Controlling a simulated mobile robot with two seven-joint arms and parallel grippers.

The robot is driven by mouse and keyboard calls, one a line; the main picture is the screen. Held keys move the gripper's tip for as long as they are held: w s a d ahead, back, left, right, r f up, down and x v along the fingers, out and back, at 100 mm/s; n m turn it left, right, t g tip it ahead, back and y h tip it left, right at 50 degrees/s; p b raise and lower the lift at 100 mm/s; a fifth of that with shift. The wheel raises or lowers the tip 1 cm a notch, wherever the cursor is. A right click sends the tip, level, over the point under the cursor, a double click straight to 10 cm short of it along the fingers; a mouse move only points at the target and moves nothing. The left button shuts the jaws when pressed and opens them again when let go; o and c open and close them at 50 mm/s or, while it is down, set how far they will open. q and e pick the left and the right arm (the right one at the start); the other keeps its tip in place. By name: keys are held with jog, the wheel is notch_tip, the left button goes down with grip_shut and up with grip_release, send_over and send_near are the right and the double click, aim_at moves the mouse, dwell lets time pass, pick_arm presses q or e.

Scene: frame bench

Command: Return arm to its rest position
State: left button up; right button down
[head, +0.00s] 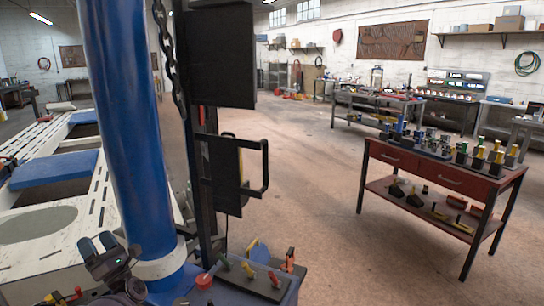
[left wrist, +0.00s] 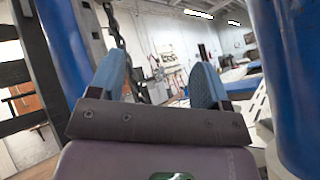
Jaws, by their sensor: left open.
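My left gripper (head: 99,243) is low at the left in the head view, beside the foot of a thick blue column (head: 125,120). Its two fingers stand apart with nothing between them. In the left wrist view the open gripper (left wrist: 158,75) shows two blue-sided fingers, with the far room seen through the gap. A blue column stands close on the right of the wrist view (left wrist: 298,90). My right gripper is in neither view.
A white slotted frame bench (head: 45,258) with blue pads is at the left. A dark upright with a chain (head: 174,70) and a tray of coloured-handled tools (head: 252,283) are close by. A red table (head: 440,175) stands right. The floor between is clear.

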pick_arm(q)
jog(key=w+d+f+m+t+h, duration=0.35)
jog(key=m+h, duration=0.65)
jog(key=m, duration=0.4)
jog(key=w+d+f+m+t+h, duration=0.3)
jog(key=w+d+f+m+h, duration=0.15)
jog(key=m+h, duration=0.8)
notch_tip(320, 180, down, 14)
jog(key=s+a+m+g+y, duration=0.1)
jog(key=s+m+g+y, duration=0.1)
jog(key=m+g, duration=1.15)
jog(key=s+d+f+m+t+h, duration=0.15)
jog(key=s+d+f, duration=0.25)
jog(key=s, duration=0.6)
jog(key=s+d+f+m+t, duration=0.2)
jog(key=s+d+f, duration=0.15)
jog(key=s, duration=0.75)
jog(key=s+d+r+n, duration=0.1)
jog(key=s+d+r, duration=0.1)
jog(key=s, duration=0.8)
jog(key=s+d+r+n, duration=0.1)
jog(key=s+r, duration=0.3)
jog(key=s, duration=0.6)
jog(key=shift+s+d+r+h, duration=0.2)
jog(key=shift+s+d+h, duration=0.15)
jog(key=shift+d, duration=0.45)
jog(key=shift+s+t, duration=0.1)
jog(key=shift+t, duration=0.15)
